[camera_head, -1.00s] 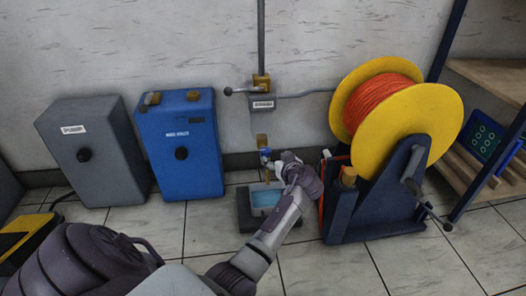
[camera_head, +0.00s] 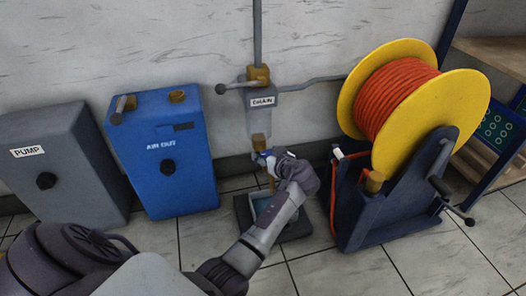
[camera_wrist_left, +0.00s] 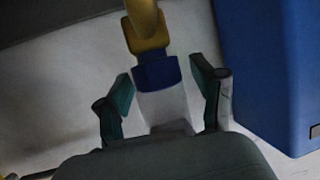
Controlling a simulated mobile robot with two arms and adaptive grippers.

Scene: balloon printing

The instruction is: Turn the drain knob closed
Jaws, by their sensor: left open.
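The grey drain box (camera_head: 262,101), labelled DRAIN, is on the wall in the head view. A brass fitting on top carries a lever with a dark knob (camera_head: 220,89) pointing left, roughly level. A brass outlet (camera_head: 259,143) hangs below. My left gripper (camera_head: 268,158) is at the lower end of this outlet, below and right of the lever knob. In the left wrist view its open fingers (camera_wrist_left: 160,76) stand either side of a blue collar (camera_wrist_left: 157,72) and a white piece below it, with visible gaps. My right gripper is not in view.
A basin (camera_head: 241,212) stands on the floor, partly hidden by my arm. A blue box (camera_head: 160,150) and a grey box labelled PUMP (camera_head: 62,165) stand left. A hose reel (camera_head: 435,110) with red hose stands close right. A shelf (camera_head: 495,60) is behind it.

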